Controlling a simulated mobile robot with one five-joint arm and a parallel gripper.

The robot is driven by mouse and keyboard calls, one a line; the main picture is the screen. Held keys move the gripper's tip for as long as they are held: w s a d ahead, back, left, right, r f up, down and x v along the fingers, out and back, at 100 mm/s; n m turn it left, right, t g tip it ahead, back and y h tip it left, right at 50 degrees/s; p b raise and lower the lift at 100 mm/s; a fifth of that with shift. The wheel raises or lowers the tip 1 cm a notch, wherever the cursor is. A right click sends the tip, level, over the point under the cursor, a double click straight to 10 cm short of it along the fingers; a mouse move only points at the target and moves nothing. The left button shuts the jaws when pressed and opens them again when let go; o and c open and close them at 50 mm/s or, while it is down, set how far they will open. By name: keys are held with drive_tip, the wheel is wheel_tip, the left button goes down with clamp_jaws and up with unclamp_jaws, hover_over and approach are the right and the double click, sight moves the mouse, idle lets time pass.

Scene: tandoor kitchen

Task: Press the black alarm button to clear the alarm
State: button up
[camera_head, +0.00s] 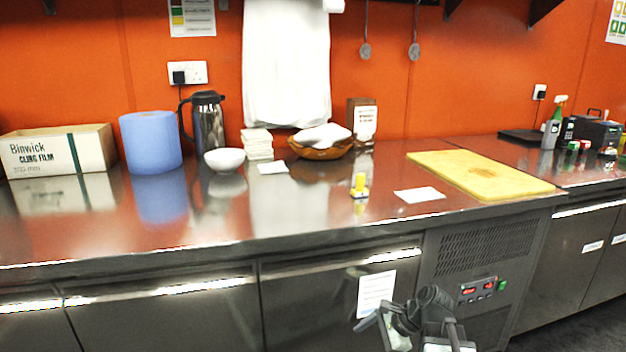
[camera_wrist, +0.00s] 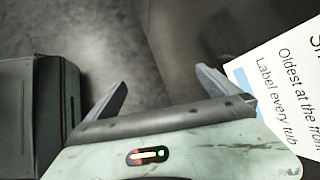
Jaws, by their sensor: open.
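The control panel (camera_head: 482,290) is on the front of the steel counter, below a vent grille. It has red lit displays, small buttons and a green switch (camera_head: 502,285) at its right end. The black alarm button is too small to pick out for certain. My gripper (camera_head: 384,322) is low in front of the counter, left of the panel and apart from it. In the wrist view my gripper (camera_wrist: 161,78) has its two fingers spread with nothing between them. The panel is not seen in the wrist view.
A white paper notice (camera_head: 375,294) hangs on the drawer front behind my gripper; it also shows in the wrist view (camera_wrist: 285,90). Steel drawers (camera_head: 160,312) run to the left. The counter top holds a yellow board (camera_head: 480,175) and a yellow-handled item (camera_head: 360,186).

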drive_tip(key=s+a+f+n+g+h, duration=0.25)
drive_tip(key=s+a+n+h, duration=0.2)
drive_tip(key=n, duration=0.35)
drive_tip(key=d+f+n+h, duration=0.2)
drive_tip(key=d+n+h, duration=0.1)
drive_tip(key=d+n, duration=0.4)
wheel_tip(320, 180, up, 38)
drive_tip(key=n+p, duration=0.1)
drive_tip(key=p, duration=3.7)
drive_tip(key=shift+s+a, duration=0.35)
drive_tip(key=shift+a, duration=0.1)
drive_tip(key=shift+r+y, duration=0.1)
drive_tip(key=shift+y, duration=0.15)
clamp_jaws()
